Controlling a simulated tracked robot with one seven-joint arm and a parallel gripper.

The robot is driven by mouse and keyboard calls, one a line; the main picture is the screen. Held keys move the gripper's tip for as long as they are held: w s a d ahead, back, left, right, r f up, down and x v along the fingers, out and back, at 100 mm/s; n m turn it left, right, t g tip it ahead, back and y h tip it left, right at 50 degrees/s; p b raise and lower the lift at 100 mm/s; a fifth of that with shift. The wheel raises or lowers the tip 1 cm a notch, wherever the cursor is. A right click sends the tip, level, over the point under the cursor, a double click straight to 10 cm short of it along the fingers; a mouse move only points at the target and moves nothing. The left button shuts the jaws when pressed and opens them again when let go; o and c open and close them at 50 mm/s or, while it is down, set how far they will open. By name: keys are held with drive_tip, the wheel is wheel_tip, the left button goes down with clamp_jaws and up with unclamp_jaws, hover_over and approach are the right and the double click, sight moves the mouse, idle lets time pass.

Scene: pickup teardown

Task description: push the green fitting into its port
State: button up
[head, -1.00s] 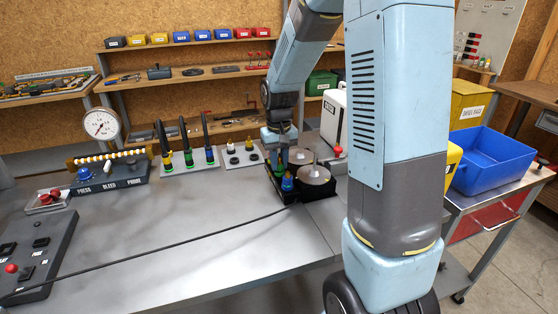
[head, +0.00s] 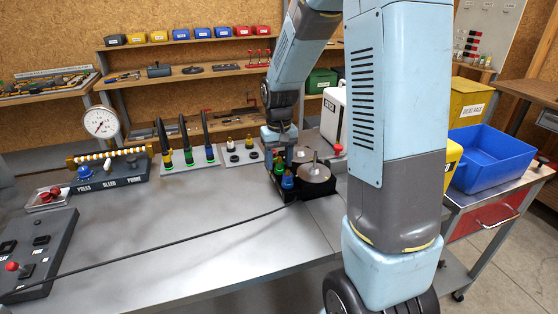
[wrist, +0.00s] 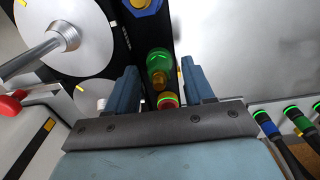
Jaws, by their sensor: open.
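In the wrist view my gripper (wrist: 159,68) is open, with one finger on each side of the green fitting and a gap to both.
Tall dark hoses with coloured ends (head: 188,157) stand on a white plate to the left. A black cable (head: 160,245) crosses the bench.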

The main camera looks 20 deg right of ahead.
sight(279, 158)
wheel_tip(279, 158, up, 14)
drive_tip(key=f, duration=0.1)
drive_tip(key=s+r+t, duration=0.2)
drive_tip(key=s+r, duration=0.1)
drive_tip(key=s, duration=0.8)
drive_tip(key=s+r+t, duration=0.3)
drive_tip(key=s, duration=0.9)
drive_tip(key=shift+s+r+t, duration=0.2)
drive_tip(key=shift+t, duration=0.1)
idle(1.1)
